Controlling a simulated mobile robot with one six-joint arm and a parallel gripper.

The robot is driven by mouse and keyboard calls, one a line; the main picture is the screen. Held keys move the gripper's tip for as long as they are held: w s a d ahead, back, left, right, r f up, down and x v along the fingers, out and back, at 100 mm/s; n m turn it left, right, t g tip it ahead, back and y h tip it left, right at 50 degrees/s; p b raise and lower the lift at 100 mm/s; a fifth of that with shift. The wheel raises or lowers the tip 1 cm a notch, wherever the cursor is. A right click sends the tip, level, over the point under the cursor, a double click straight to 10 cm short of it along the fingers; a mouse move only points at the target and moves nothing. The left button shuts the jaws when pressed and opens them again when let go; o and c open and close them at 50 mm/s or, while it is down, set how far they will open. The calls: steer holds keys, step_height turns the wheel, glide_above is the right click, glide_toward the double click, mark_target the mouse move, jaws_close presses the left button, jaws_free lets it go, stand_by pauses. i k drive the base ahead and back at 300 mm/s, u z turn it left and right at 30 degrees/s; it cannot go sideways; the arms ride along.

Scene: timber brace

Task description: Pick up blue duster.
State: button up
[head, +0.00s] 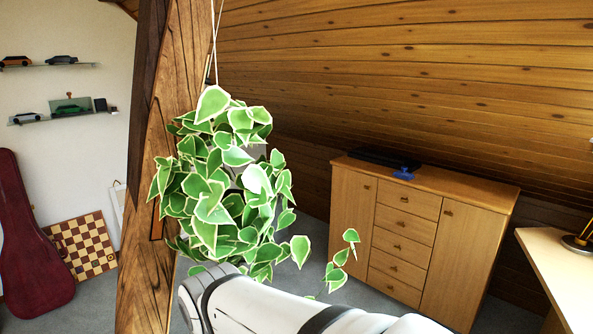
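A small blue object (404,173), which looks like the blue duster, lies on top of the wooden cabinet (470,186) near its front edge. It is small in the head view, so its details are hard to make out. My white arm crosses the bottom of the view, well in front of the cabinet and apart from it. My gripper is not in view; the arm's far end passes behind or below the hanging plant's leaves.
A hanging plant (215,195) with variegated leaves and a timber post (148,230) stand close in front. A black flat item (372,157) lies behind the blue object. A light table (560,270) is at right. A guitar case (30,240) and chessboard (82,245) are at left.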

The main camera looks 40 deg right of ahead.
mark_target(403, 174)
steer(key=z, duration=2)
steer(key=i, duration=3.15)
steer(key=u, duration=0.7)
steer(key=i, duration=0.5)
steer(key=u, duration=0.15)
